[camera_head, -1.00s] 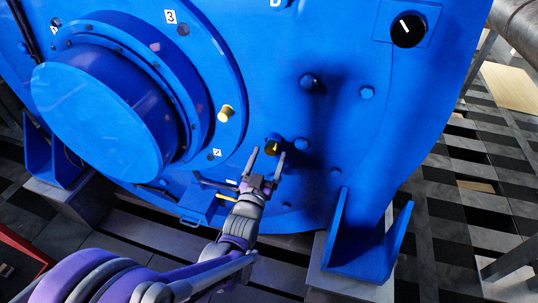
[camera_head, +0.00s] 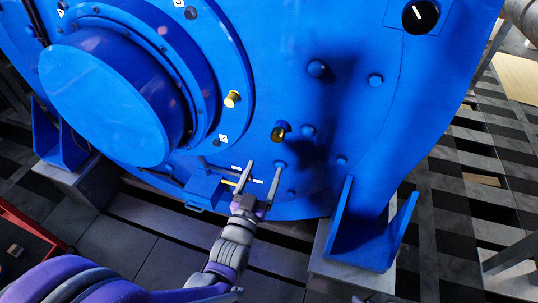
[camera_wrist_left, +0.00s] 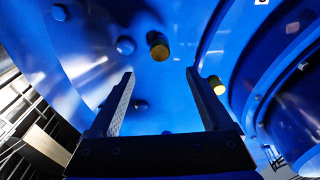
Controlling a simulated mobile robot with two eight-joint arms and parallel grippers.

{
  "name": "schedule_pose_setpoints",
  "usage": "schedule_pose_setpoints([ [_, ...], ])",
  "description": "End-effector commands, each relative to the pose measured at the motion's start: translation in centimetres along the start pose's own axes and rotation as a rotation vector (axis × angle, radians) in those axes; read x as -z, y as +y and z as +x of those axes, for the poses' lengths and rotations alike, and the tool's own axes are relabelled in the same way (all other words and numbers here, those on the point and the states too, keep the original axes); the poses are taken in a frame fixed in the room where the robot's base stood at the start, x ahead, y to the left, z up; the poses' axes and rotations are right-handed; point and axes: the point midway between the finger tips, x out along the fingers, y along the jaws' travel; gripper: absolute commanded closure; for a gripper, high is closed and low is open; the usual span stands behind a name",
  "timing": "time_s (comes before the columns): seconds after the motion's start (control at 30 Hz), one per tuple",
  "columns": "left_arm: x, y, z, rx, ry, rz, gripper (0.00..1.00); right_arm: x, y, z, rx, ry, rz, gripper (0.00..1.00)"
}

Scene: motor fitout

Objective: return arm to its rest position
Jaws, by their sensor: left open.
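My left gripper (camera_head: 260,178) is open and empty in the head view, in front of the lower face of the big blue motor (camera_head: 290,60). A brass-coloured fitting (camera_head: 279,133) on the motor face sits a little above the fingertips, apart from them. In the left wrist view the two fingers (camera_wrist_left: 158,95) stand wide apart with nothing between them. The same fitting (camera_wrist_left: 159,50) shows beyond and above them. A second yellow fitting (camera_head: 232,98) is by the round flange; it also shows in the left wrist view (camera_wrist_left: 217,86). My right gripper is not seen.
A blue foot bracket (camera_head: 365,235) on a grey block stands at the lower right. A small blue box (camera_head: 203,190) juts out left of my gripper. A red-edged tray (camera_head: 30,232) is at the lower left. A black knob (camera_head: 420,16) is at the upper right.

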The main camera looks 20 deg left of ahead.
Motion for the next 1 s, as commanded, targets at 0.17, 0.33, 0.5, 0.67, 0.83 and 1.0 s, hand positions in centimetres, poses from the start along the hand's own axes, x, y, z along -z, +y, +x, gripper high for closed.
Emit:
schedule_pose_setpoints([
  [0.17, 0.0, 0.0, 0.0, 0.0, -0.002, 0.0, 0.17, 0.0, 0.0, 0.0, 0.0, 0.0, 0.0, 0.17],
  [0.33, -0.9, -0.1, -0.3, -0.006, -0.108, 0.0, 0.17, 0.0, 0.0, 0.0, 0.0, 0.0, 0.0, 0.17],
  [0.5, -3.8, -0.4, -3.1, -0.015, -0.42, 0.0, 0.17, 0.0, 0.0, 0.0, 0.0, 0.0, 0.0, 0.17],
  [0.67, -6.3, -0.9, -8.7, -0.009, -0.749, -0.004, 0.17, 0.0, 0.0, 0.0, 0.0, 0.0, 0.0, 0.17],
  [0.83, -7.6, -1.4, -15.1, 0.007, -1.02, -0.011, 0.17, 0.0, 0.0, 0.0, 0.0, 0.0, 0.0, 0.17],
  [1.0, -7.8, -1.8, -21.2, 0.027, -1.239, -0.015, 0.17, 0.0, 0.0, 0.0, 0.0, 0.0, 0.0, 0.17],
])
